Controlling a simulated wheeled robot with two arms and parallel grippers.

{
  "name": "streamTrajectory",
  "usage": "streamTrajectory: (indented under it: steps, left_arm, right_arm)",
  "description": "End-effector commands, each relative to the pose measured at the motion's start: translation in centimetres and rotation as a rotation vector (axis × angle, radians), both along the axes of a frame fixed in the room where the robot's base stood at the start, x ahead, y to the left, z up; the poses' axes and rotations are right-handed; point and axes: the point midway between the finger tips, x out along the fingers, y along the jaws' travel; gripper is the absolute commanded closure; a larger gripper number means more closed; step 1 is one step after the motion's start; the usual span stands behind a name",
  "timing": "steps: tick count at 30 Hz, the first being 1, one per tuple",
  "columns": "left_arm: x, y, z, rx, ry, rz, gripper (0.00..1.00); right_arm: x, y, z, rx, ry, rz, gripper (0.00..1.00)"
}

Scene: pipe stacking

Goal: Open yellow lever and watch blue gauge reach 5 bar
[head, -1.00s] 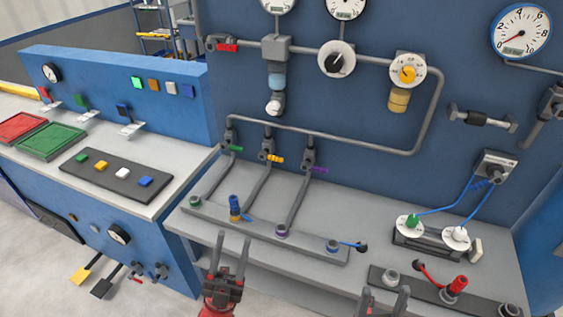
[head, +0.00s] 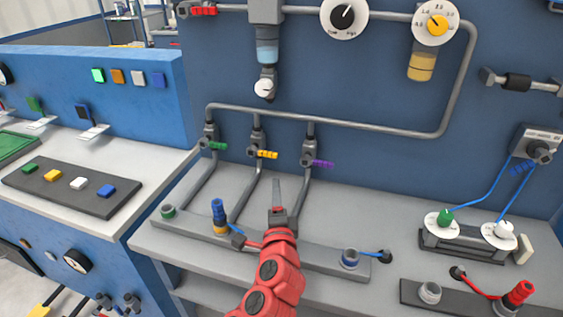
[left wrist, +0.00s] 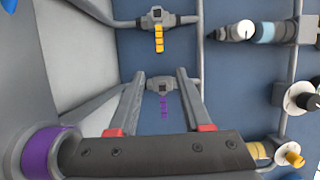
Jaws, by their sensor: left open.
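The yellow lever (head: 266,154) sits on the middle of three vertical pipes and sticks out to the right, crosswise to its pipe. It also shows at the top of the left wrist view (left wrist: 159,38). My left gripper (head: 277,183) is open and empty, in front of the panel, below and slightly right of the yellow lever. In the left wrist view the purple lever (left wrist: 163,105) appears between its open fingers (left wrist: 161,75), with no clear contact. The blue gauge's dial is not in view now. My right gripper is not in view.
A green lever (head: 213,146) is left of the yellow one, and the purple lever (head: 319,164) is right of it. A blue plug (head: 218,210) stands on the bench rail below. A grey pipe (head: 330,122) runs above the levers.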

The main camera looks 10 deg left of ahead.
Motion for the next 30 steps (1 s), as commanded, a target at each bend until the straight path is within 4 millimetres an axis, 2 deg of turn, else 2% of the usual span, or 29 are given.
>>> streamTrajectory:
  steps: [4,8,21,30]
  left_arm:
    - [-0.6,0.8,-0.1,0.016,0.012,0.054,0.51]
    - [0.4,1.3,0.0,0.018,0.013,0.061,0.51]
    - [8.6,4.3,0.2,0.014,0.011,0.057,0.51]
    - [13.4,6.1,-0.1,0.015,0.015,0.057,0.51]
  right_arm:
    - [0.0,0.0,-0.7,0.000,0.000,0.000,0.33]
    - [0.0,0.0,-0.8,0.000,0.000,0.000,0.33]
    - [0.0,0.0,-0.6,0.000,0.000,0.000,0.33]
    - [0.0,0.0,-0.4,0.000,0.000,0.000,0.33]
